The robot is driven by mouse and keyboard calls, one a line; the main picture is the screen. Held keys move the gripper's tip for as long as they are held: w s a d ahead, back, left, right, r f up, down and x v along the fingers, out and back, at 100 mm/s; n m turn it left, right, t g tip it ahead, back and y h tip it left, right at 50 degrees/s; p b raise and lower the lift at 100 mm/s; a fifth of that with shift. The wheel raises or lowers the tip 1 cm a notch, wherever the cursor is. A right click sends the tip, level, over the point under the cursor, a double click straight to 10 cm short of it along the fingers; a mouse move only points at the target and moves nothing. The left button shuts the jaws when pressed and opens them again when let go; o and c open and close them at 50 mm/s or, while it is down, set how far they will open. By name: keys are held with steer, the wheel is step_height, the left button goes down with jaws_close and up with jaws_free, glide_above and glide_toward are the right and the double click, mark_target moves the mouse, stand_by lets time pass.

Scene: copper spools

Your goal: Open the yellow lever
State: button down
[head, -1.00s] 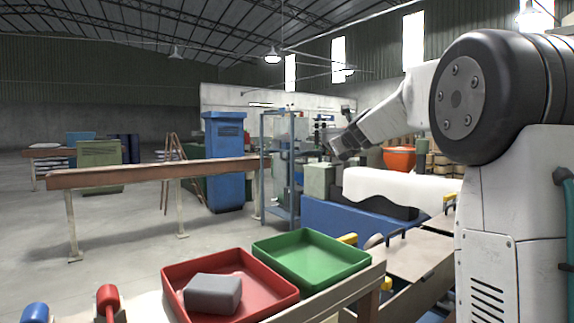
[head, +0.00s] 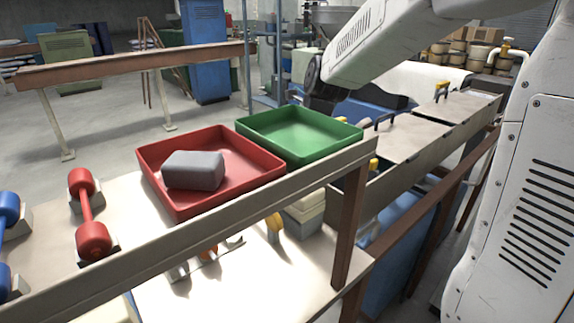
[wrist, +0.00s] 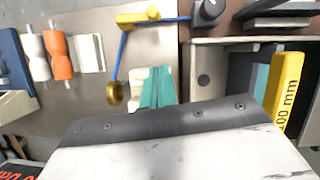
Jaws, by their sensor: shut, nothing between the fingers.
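A yellow piece (wrist: 138,18) lies at the top of the wrist view, with blue rods running from it to a black knob and down to a brass knob (wrist: 115,93). I cannot tell for sure whether it is the yellow lever. Small yellow parts show in the head view, one by the bench post (head: 372,163) and one under the front rail (head: 275,222). My gripper (head: 318,98) is dark and low behind the green tray, its tips hidden there. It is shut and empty. My white and black wrist housing fills the bottom of the wrist view.
A red tray (head: 155,165) with a grey block (head: 193,171) stands beside the green tray (head: 345,133). A red dumbbell-shaped part (head: 85,210) lies left. In the wrist view, a yellow block marked in mm (wrist: 287,92) and orange roller (wrist: 58,55) flank the plate.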

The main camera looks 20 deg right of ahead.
steer(key=x, duration=1)
steer(key=shift+s, duration=0.1)
steer(key=shift+w+a+r, duration=0.1)
steer(key=shift+w+a, duration=0.15)
steer(key=shift+w, duration=0.3)
steer(key=shift+w+a, duration=0.25)
steer(key=shift+w, duration=0.35)
steer(key=shift+w+a, duration=0.3)
steer(key=shift+w, duration=0.35)
